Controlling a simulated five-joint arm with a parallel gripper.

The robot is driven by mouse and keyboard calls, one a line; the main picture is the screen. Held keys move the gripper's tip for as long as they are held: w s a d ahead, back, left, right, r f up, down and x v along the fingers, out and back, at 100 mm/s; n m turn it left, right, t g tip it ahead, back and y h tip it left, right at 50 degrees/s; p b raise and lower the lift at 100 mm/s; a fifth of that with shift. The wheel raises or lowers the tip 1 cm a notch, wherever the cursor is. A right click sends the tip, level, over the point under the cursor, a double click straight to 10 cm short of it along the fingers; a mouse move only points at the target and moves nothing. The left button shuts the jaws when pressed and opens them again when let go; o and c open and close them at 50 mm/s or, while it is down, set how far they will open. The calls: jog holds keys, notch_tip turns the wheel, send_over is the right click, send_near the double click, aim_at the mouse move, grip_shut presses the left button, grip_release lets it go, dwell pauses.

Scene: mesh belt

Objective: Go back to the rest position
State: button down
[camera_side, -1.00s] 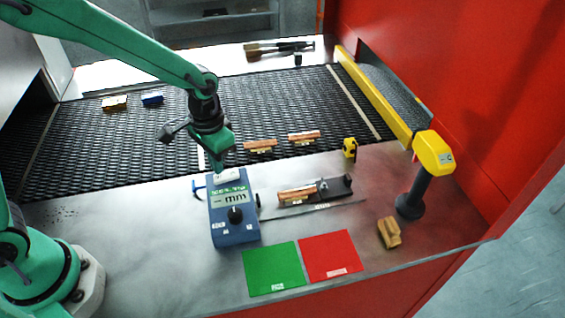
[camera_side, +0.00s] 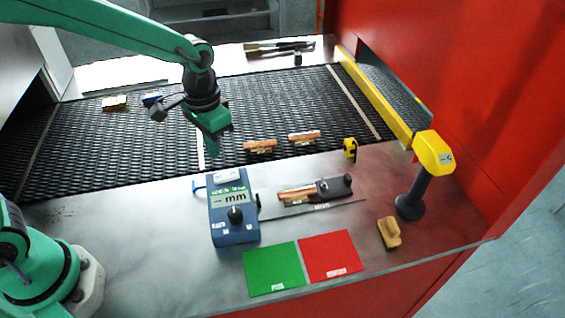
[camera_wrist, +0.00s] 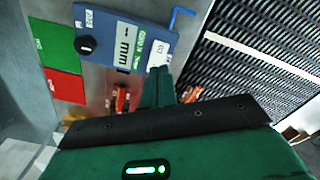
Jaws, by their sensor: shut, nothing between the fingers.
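My gripper (camera_side: 214,150) is shut and empty. It hangs above the mesh belt (camera_side: 90,165), just behind the blue measuring device (camera_side: 236,236), and touches nothing. In the wrist view its closed fingers (camera_wrist: 158,84) point toward the bench, with the blue device (camera_wrist: 122,38) beyond them at the upper left. The device's display reads "mm" in the side view.
A wooden-topped piece sits in a dark fixture (camera_side: 335,186) right of the device. Green (camera_side: 270,269) and red (camera_side: 331,255) mats lie in front. Several pieces lie on the belt.

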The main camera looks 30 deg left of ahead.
jog(key=shift+a+r, duration=0.1)
jog(key=shift+r, duration=0.05)
jog(key=s+a+r+n+t, duration=0.1)
jog(key=s+a+r+t, duration=0.1)
jog(key=s+a+r, duration=0.3)
jog(key=s+a+r+n+t, duration=0.2)
jog(key=s+a+r, duration=0.3)
jog(key=s, duration=0.5)
notch_tip(320, 180, up, 2)
jog(key=shift+s+a+t, duration=0.25)
jog(key=shift+t, duration=0.55)
